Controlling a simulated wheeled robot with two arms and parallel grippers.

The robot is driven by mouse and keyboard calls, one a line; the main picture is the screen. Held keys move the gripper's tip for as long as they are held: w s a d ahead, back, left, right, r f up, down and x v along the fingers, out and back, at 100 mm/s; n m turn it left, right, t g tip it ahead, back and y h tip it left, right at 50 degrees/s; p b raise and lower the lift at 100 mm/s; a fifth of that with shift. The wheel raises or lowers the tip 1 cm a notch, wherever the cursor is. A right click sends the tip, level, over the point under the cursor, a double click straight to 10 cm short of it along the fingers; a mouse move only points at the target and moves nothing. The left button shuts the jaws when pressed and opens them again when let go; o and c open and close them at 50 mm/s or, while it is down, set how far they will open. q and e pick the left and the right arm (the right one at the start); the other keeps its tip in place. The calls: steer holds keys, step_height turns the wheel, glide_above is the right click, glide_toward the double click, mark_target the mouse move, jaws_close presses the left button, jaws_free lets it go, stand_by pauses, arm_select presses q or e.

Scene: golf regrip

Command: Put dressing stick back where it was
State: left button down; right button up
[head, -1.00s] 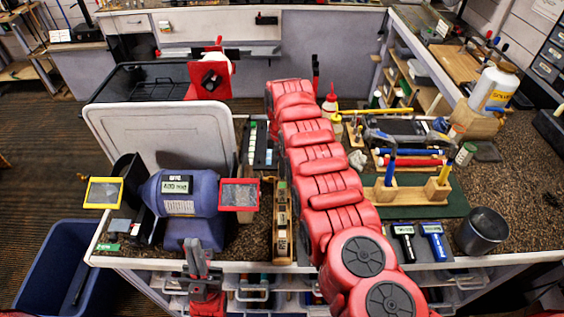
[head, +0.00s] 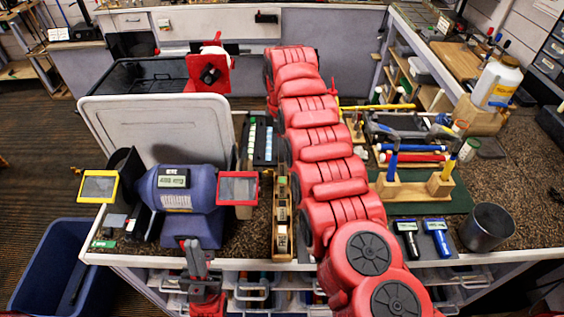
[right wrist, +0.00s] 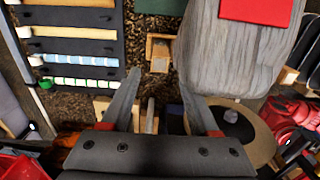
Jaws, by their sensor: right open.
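I cannot make out the dressing stick for certain. My right gripper (right wrist: 154,98) is open, its two grey fingers apart over the bench. A small grey upright piece (right wrist: 150,116) shows between or below the fingers; I cannot tell whether it is the stick. A small wooden block (right wrist: 159,52) stands past the fingertips. In the head view the red right arm hides my right gripper. My left gripper (head: 197,262) is low at the bench's front edge, and its finger gap is unclear. The blue bench grinder (head: 178,205) stands left of the right arm.
A narrow wooden tray (head: 282,232) lies between grinder and right arm. A black rack of rolls (head: 262,140) lies behind it. A wooden stand with tools (head: 412,186), two small devices (head: 437,238) and a dark cup (head: 487,227) are at right. A blue bin (head: 50,262) is on the floor.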

step_height(320, 180, up, 4)
steer(key=shift+d+f+p, duration=0.1)
steer(key=shift+f+p, duration=0.05)
steer(key=shift+p, duration=0.15)
step_height(320, 180, up, 3)
steer(key=shift+f+p, duration=0.15)
steer(key=shift+p, duration=1.1)
